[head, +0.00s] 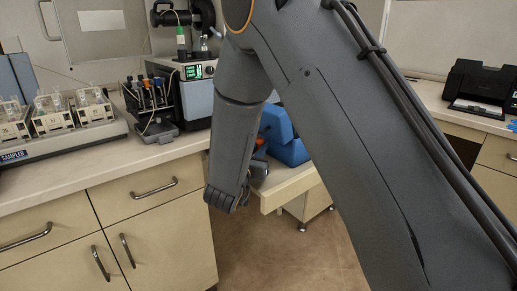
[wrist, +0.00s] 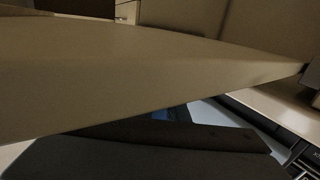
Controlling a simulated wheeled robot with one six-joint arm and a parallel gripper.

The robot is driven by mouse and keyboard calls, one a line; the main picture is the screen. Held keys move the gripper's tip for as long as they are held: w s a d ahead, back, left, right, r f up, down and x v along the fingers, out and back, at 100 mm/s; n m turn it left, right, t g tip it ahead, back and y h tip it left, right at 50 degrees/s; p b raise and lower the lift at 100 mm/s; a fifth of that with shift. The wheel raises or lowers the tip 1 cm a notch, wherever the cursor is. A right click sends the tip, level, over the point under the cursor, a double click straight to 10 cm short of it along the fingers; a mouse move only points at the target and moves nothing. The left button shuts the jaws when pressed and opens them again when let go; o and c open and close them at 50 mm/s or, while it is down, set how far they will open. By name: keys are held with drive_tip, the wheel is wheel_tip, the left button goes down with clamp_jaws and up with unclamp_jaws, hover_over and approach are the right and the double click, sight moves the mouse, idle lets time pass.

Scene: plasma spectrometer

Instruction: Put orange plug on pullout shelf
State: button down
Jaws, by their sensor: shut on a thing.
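My arm reaches down in front of the counter, and my gripper (head: 258,166) is partly hidden behind my wrist in the head view. It is shut on a small orange thing, which looks like the orange plug (head: 260,142), at the left end of the pullout shelf (head: 289,187). The shelf is a pale board sticking out beside the cabinet. Whether the plug touches the shelf cannot be told. In the wrist view a pale board edge (wrist: 150,75), probably the shelf, crosses close to the camera; the fingertips and plug cannot be made out there.
The counter (head: 150,157) at left holds a sampler rack (head: 65,135), a tool stand (head: 155,125) and a black instrument (head: 172,72). A printer (head: 480,88) stands at the right. Floor is open below the shelf.

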drive_tip(key=shift+f, duration=0.1)
drive_tip(key=shift+f, duration=0.1)
drive_tip(key=c, duration=1.7)
unclamp_jaws()
drive_tip(key=shift+c, duration=0.2)
drive_tip(key=shift+a+r, duration=0.1)
drive_tip(key=shift+r, duration=0.15)
drive_tip(key=v, duration=1.2)
drive_tip(key=shift+s, duration=0.1)
